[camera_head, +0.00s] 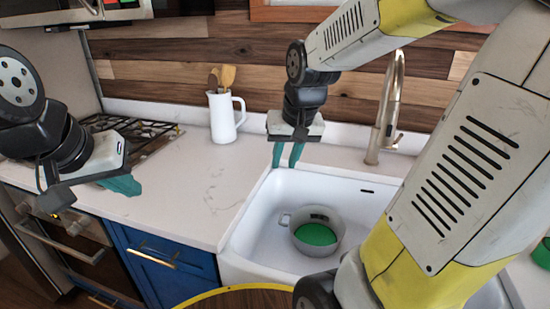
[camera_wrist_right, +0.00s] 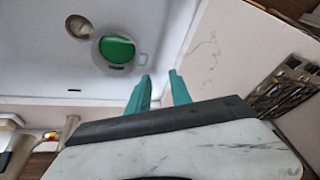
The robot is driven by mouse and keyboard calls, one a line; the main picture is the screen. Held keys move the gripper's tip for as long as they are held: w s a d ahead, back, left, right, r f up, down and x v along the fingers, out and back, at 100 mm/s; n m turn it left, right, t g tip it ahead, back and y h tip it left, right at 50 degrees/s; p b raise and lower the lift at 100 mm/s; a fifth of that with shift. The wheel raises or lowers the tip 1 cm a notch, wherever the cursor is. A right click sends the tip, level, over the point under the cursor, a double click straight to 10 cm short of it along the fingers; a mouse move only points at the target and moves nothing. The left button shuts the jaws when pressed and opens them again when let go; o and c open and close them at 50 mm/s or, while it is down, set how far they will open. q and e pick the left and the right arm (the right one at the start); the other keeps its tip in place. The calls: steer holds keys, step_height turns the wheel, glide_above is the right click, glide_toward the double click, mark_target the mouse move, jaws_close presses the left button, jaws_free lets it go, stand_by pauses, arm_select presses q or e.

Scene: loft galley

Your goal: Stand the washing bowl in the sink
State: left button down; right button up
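The washing bowl (camera_head: 318,234) is a round grey bowl with a green inside bottom and a small handle at its left. It stands upright in the white sink (camera_head: 262,235). In the right wrist view the bowl (camera_wrist_right: 117,50) shows beyond the fingertips, apart from them. My right gripper (camera_head: 287,155) is above the back left edge of the sink, its teal fingers pointing down. The right wrist view shows its fingers (camera_wrist_right: 160,90) apart with nothing between them. My left gripper (camera_head: 122,186) is over the left counter, seen side-on, so its finger gap is hidden.
A tall faucet (camera_head: 390,105) rises behind the sink. A white jug (camera_head: 223,117) with wooden utensils stands at the back of the counter, beside a gas hob (camera_head: 135,135). The counter (camera_head: 190,185) between hob and sink is clear. My right arm hides the sink's right part.

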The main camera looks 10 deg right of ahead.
steer(key=s+a+r+n+t+y, duration=0.1)
steer(key=s+r, duration=0.4)
steer(key=s, duration=0.5)
steer(key=shift+a+n+t, duration=0.3)
steer(key=shift+a+t, duration=0.3)
steer(key=shift+a, duration=0.1)
steer(key=shift+s+d, duration=0.15)
